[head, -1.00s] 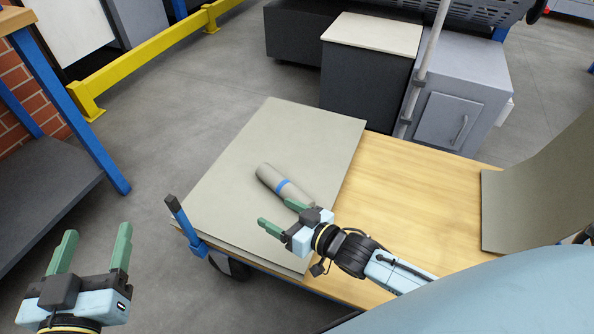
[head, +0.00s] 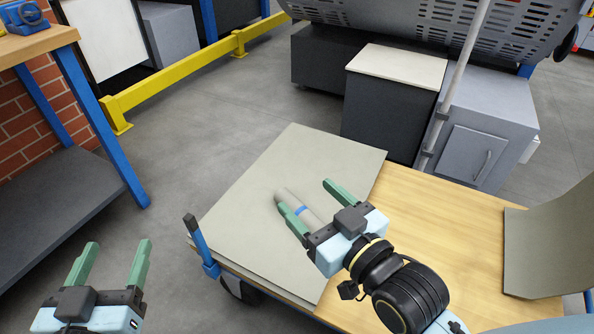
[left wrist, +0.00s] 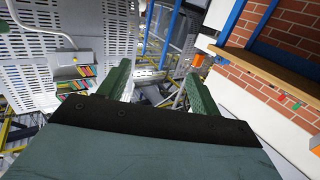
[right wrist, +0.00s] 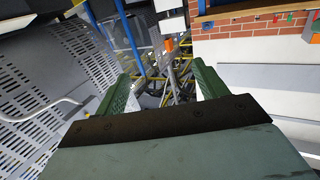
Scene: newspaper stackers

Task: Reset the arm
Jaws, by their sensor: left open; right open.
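My left gripper (head: 112,262) is open and empty at the lower left of the head view, over the floor beside the cart. Its green fingers also show open in the left wrist view (left wrist: 157,85). My right gripper (head: 308,195) is open above the grey sheet on the cart, with its fingers raised. The right wrist view shows its fingers (right wrist: 160,85) apart with nothing between them. A rolled newspaper (head: 290,197) with a blue band lies on the sheet behind the right gripper in the head view. One finger partly hides it.
The grey sheet (head: 250,220) lies on a wooden cart top (head: 440,220) with a blue post (head: 200,240) at its corner. A curved grey panel (head: 550,245) stands at the right. A workbench (head: 50,40) is at the upper left, cabinets (head: 480,140) behind. Floor between is clear.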

